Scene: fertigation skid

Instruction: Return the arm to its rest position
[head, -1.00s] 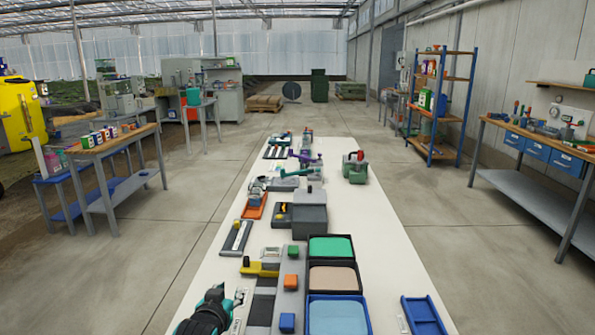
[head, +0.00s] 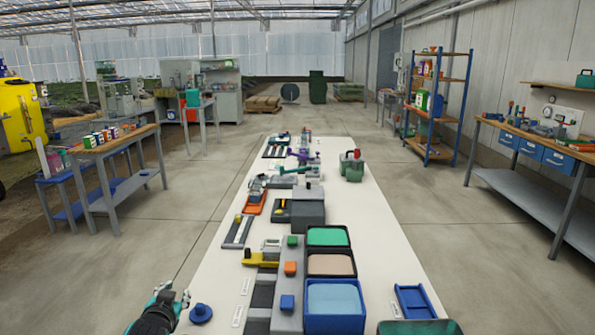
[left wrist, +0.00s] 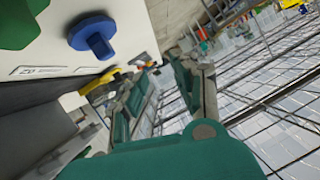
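My left gripper (head: 172,293) shows at the bottom left of the head view, at the left edge of the long white table (head: 225,290). It has teal and grey fingers and a black body. In the left wrist view its two fingers (left wrist: 166,85) stand apart with nothing between them, so it is open and empty. A blue knob-like part (head: 201,313) lies on the table just right of the gripper, apart from it; it also shows in the left wrist view (left wrist: 92,35). My right gripper is not in view.
The table holds green, beige and blue bins (head: 335,324), a grey box (head: 308,213), a yellow fixture (head: 262,259) and a blue tray (head: 416,303). A green-rimmed object (head: 420,327) is cut off at the bottom right.

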